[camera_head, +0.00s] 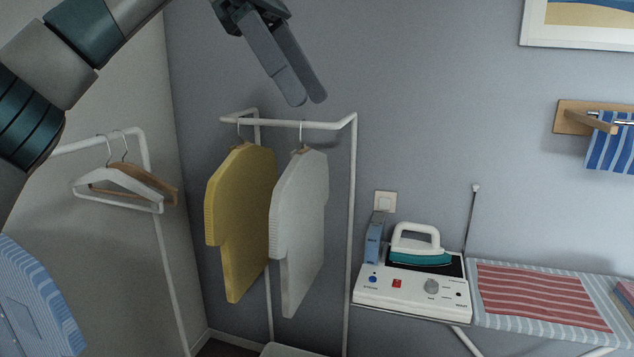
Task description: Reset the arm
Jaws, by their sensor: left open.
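My left arm comes in from the upper left of the head view. My left gripper (304,98) hangs at the top middle with its fingers pointing down and to the right. It is open, and I see nothing between its fingers. In the picture it sits just above the rail of a white clothes rack (337,124). A yellow shirt (240,215) and a white shirt (301,225) hang from this rack, below the gripper. My right gripper is not in view.
Another rack (146,150) with a white hanger (120,185) and a brown one stands left. A striped blue garment (35,300) shows lower left. An iron (418,245) rests on a control unit (412,295) beside an ironing board (485,320) with red-striped cloth (535,295).

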